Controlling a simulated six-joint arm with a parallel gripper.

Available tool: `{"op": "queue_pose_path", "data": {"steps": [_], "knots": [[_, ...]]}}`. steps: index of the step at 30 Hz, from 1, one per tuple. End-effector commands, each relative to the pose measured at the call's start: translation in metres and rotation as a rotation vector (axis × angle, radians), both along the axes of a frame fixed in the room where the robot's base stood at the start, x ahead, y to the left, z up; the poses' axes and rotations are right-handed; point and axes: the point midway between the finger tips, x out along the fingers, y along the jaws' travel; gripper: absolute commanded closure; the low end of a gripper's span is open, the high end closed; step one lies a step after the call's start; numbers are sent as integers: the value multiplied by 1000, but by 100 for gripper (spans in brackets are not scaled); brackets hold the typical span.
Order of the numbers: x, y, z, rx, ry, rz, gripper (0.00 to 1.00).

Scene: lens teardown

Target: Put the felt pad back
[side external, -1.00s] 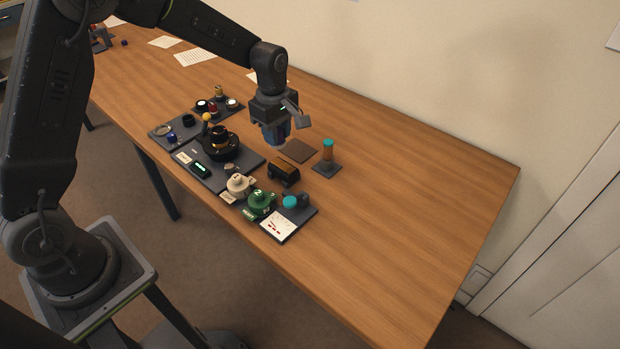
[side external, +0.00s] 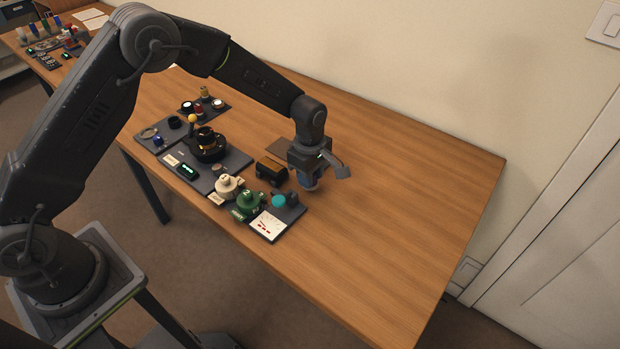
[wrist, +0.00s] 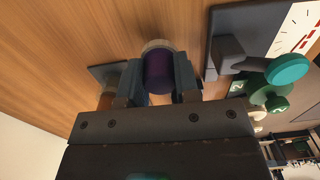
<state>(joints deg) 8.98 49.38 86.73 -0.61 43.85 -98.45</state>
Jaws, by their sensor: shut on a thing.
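My gripper (wrist: 158,85) is shut on a short purple cylinder with a pale disc at its far end, which I take to be the felt pad (wrist: 157,70). The fingers press its two sides. In the side external view my gripper (side external: 311,188) is just right of the dark block with the teal disc, low over the table; the held piece is mostly hidden there. The wrist view shows an orange cylinder (wrist: 107,100) on a small dark plate (wrist: 104,72), left of the fingers.
The table's right side is clear.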

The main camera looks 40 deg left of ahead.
Motion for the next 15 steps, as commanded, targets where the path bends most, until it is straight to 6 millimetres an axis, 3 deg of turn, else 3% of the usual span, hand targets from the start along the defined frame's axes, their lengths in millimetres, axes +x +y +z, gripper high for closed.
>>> {"op": "queue_pose_path", "data": {"steps": [3, 14, 15], "knots": [[0, 0, -15, 0, 1, 0, 93], [0, 0, -19, 0, 0, 0, 93], [0, 0, -19, 0, -1, 0, 69]]}}
